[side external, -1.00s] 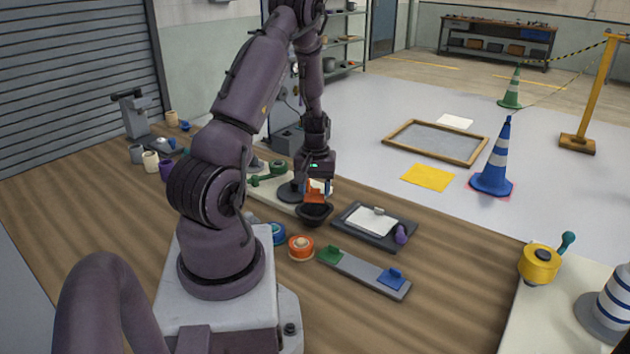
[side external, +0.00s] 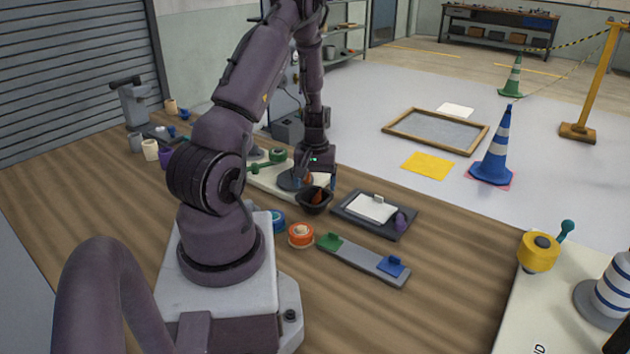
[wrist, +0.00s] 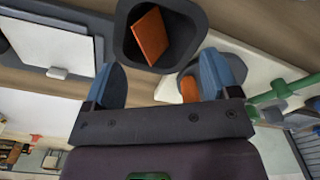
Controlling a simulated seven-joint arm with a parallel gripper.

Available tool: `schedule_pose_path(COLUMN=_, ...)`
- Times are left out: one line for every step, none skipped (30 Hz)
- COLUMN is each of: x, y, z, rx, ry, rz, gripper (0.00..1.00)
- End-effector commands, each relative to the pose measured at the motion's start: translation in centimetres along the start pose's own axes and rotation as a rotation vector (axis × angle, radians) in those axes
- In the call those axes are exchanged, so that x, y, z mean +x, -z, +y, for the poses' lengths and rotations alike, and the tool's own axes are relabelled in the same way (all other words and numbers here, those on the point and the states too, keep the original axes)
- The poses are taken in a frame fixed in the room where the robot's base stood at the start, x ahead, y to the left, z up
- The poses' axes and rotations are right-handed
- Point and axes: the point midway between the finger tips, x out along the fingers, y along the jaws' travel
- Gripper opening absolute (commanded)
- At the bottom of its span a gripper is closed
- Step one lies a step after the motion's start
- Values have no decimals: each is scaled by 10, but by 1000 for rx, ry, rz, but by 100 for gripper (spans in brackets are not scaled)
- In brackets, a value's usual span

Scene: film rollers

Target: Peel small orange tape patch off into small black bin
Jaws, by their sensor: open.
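The small black bin (side external: 314,203) stands on the bench, and it also shows in the wrist view (wrist: 125,42). An orange patch (wrist: 151,37) lies tilted inside it; it also shows in the side view (side external: 318,196). My gripper (wrist: 164,78) is open, its two blue fingers apart and nothing held between them. In the side view my gripper (side external: 317,172) is just behind the bin, with its fingers mostly hidden. A second orange piece (wrist: 189,90) shows by a grey round base, partly hidden by my gripper; I cannot tell what it is attached to.
A dark tray (side external: 346,214) with a white sheet is right of the bin. An orange tape roll (side external: 301,236), a blue roll (side external: 276,221) and a grey bar (side external: 362,263) with green and blue clips lie nearer. A green-handled roller (side external: 262,168) is at left.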

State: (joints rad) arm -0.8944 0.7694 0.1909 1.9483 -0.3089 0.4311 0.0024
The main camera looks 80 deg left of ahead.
Motion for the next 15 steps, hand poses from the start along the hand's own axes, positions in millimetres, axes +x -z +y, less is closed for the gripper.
schedule_pose_path(x=0, y=0, z=0, rx=0, ry=0, rz=0, gripper=81)
schedule_pose_path(x=0, y=0, z=0, rx=0, ry=0, rz=0, gripper=81)
schedule_pose_path(x=-2, y=0, z=0, rx=0, ry=0, rz=1, gripper=81)
schedule_pose_path(x=-3, y=0, z=0, rx=0, ry=0, rz=1, gripper=81)
schedule_pose_path(x=-5, y=0, z=0, rx=1, ry=0, rz=1, gripper=81)
schedule_pose_path(x=-9, y=0, z=0, rx=1, ry=0, rz=2, gripper=81)
schedule_pose_path(x=-13, y=1, z=1, rx=1, ry=-1, rz=3, gripper=81)
schedule_pose_path(x=-18, y=1, z=1, rx=1, ry=-1, rz=4, gripper=81)
schedule_pose_path(x=-26, y=1, z=1, rx=1, ry=-1, rz=4, gripper=81)
schedule_pose_path(x=-32, y=0, z=1, rx=1, ry=-2, rz=5, gripper=81)
schedule_pose_path(x=-38, y=1, z=1, rx=1, ry=-2, rz=5, gripper=81)
schedule_pose_path(x=-48, y=1, z=1, rx=2, ry=-2, rz=6, gripper=81)
schedule_pose_path(x=-55, y=1, z=1, rx=2, ry=-2, rz=6, gripper=81)
schedule_pose_path(x=-62, y=1, z=1, rx=3, ry=-2, rz=7, gripper=81)
schedule_pose_path(x=-71, y=1, z=1, rx=1, ry=-2, rz=6, gripper=81)
